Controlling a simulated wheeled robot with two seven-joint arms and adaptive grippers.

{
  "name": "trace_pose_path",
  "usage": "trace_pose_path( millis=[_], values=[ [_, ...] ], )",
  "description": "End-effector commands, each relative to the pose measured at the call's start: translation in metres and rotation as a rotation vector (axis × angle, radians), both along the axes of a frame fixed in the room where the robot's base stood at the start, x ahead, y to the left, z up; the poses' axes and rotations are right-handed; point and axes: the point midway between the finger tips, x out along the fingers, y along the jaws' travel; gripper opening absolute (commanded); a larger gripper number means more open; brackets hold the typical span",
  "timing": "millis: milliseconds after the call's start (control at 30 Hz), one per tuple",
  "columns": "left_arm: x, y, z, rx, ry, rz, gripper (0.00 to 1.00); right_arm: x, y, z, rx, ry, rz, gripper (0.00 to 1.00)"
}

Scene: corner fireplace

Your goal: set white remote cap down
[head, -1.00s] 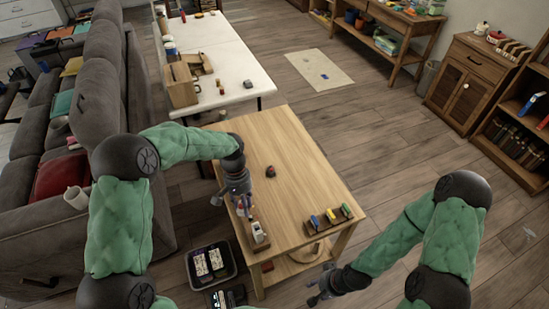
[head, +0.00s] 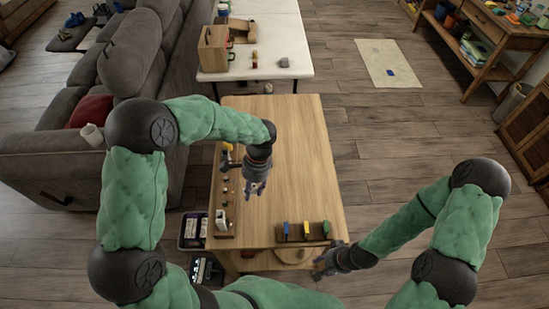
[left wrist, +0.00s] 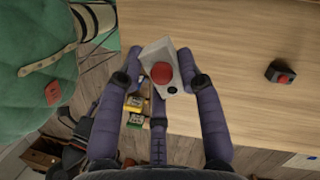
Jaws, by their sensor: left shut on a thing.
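In the left wrist view, my left gripper (left wrist: 160,85) is shut on a small pale, boxy piece (left wrist: 157,52) with a red disc and a black dot on it; I take it for the white remote cap. The piece is between the fingertips, over the wooden table. In the head view, my left gripper (head: 256,188) is above the table (head: 300,170), just right of the wooden rack; the piece cannot be made out there. My right gripper (head: 322,266) is low by the table's front right corner; its finger opening is unclear.
A wooden rack (head: 228,180) with several small items and a white block (head: 221,220) lies along the table's left edge. Another rack (head: 295,238) with coloured pieces is at the front. A dark box with a red button (left wrist: 282,72) sits on the table. The table's middle and back look clear.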

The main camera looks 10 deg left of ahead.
Motion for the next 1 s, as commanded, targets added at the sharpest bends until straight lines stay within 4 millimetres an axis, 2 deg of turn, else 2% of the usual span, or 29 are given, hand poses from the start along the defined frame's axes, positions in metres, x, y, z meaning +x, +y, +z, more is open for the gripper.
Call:
trace_pose_path(
  millis=[33,100,300,400,533,667,1000],
  values=[
    [-0.008,-0.001,-0.007,0.008,-0.010,-0.136,0.10,0.000,0.000,-0.010,0.000,0.001,0.000,0.40],
    [-0.017,-0.001,-0.011,0.016,-0.022,-0.321,0.10,0.000,0.000,-0.016,0.000,0.001,0.000,0.40],
    [-0.034,-0.003,-0.020,0.025,-0.057,-0.733,0.10,-0.001,0.000,-0.029,0.000,0.001,0.000,0.40],
    [-0.038,-0.003,-0.022,0.025,-0.067,-0.849,0.10,0.000,0.000,-0.032,0.000,0.001,0.000,0.40],
    [-0.038,-0.005,-0.025,0.024,-0.074,-0.918,0.10,0.000,0.000,-0.035,0.000,0.000,0.000,0.40],
    [-0.021,-0.009,-0.034,0.024,-0.074,-0.929,0.10,0.000,0.000,-0.041,0.000,0.000,0.000,0.40],
    [0.046,-0.024,-0.067,0.023,-0.074,-0.924,0.10,0.000,0.000,-0.063,0.000,0.000,0.000,0.40]
  ],
)
